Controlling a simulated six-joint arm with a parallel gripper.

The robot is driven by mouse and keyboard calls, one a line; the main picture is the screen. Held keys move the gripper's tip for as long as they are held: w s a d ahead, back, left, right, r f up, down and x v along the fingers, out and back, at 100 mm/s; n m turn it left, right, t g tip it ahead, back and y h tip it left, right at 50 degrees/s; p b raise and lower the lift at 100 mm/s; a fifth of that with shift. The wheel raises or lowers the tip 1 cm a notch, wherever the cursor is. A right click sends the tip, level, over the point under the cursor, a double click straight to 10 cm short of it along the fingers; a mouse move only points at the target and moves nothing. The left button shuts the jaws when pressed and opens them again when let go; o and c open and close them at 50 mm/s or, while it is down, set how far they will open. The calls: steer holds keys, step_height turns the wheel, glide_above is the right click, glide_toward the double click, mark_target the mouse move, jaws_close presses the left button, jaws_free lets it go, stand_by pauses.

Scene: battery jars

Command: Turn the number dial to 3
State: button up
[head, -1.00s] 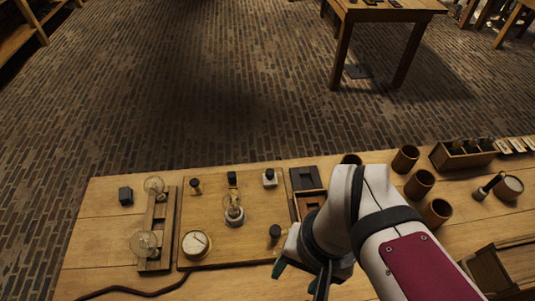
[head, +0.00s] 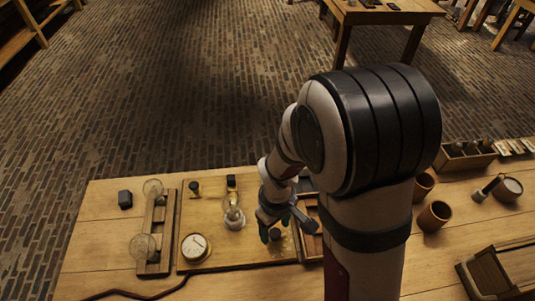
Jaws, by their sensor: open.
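A round dial with a pale face and a dark pointer (head: 196,247) lies at the lower left of the wooden board (head: 215,217) in the head view. Its numbers are too small to read. A small dark knob (head: 275,234) stands at the board's lower right; I cannot tell whether it is the number dial. My gripper (head: 285,228) is open, its fingers pointing down by this dark knob. It is well to the right of the pale-faced dial. I cannot tell whether a finger touches the knob.
A wooden rack with glass globes (head: 155,233) is farther left. Brown jars (head: 434,215) stand at right. My arm hides part of the table.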

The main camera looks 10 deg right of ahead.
steer(key=shift+f, duration=0.9)
jaws_close()
